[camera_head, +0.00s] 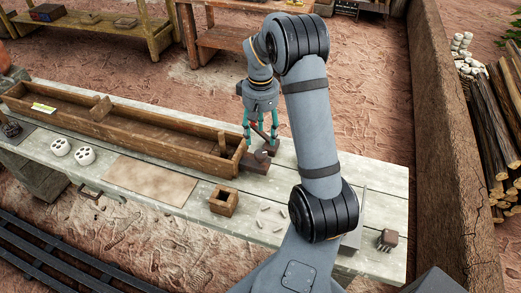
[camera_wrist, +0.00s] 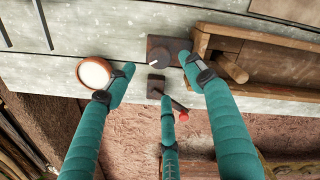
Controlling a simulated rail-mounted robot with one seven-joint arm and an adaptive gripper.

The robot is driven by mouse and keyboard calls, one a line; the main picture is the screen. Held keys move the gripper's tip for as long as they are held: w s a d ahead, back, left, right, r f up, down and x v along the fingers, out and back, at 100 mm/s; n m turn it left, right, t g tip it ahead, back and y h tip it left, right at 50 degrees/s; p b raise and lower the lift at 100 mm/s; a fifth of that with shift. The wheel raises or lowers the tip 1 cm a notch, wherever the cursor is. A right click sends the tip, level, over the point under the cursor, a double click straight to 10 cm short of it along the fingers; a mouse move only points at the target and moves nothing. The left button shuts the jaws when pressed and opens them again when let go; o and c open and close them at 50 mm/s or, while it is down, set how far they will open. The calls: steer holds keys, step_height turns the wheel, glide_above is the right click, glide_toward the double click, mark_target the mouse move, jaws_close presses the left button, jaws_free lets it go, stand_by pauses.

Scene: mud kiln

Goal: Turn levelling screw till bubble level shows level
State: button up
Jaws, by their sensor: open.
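A dark round knob with a white mark, likely the levelling screw (camera_wrist: 159,53), sits on a brown block by the end of a long wooden trough (camera_head: 130,132). My gripper (camera_head: 262,140) is above it at the trough's right end. In the wrist view my gripper's three teal fingers (camera_wrist: 162,80) are open and spread around the knob, with nothing visibly held. A small yellow-and-white piece, possibly the bubble level (camera_head: 43,107), lies in the trough's left part; its bubble is too small to read.
A lever with a red ball (camera_wrist: 184,115) stands beside the knob, close to one finger. A round pale-filled bowl (camera_wrist: 95,73) is left of the fingers. A small wooden box (camera_head: 223,200) and white pieces lie on the bench (camera_head: 180,205).

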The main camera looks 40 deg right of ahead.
mark_target(261, 153)
step_height(261, 153, down, 8)
steer(key=shift+p, duration=0.45)
steer(key=shift+c, duration=0.5)
steer(key=c, duration=1.1)
